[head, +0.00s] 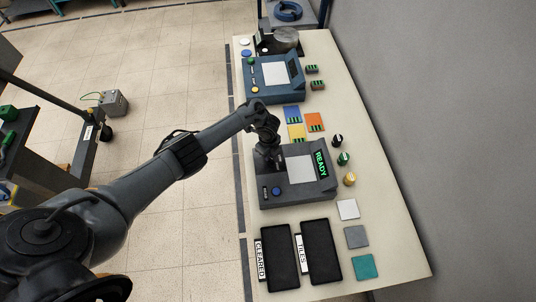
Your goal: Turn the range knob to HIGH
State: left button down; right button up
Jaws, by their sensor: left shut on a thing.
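The dark grey device (296,191) stands on the long table with a green READY display (321,163), a pale square plate (301,168) and a blue button (276,191). My left gripper (268,168) points down at the device's upper left part and is shut there. The range knob is hidden under the gripper, so its pointer and the HIGH mark cannot be read. My right gripper is not in view.
A blue device (270,90) stands farther back on the table. Coloured cards (314,122) and small knob-like parts (344,159) lie nearby. Two black trays, CLEARED (280,257) and TILES (321,252), lie in front, beside several square tiles (357,237).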

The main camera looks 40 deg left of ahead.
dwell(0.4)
pick_arm(q)
jog(key=c, duration=1.1)
grip_release()
jog(key=shift+c, duration=0.2)
jog(key=shift+r, duration=0.15)
notch_tip(320, 180, up, 10)
jog(key=p, duration=0.2)
jog(key=shift+r+p, duration=0.25)
jog(key=shift+p, duration=0.05)
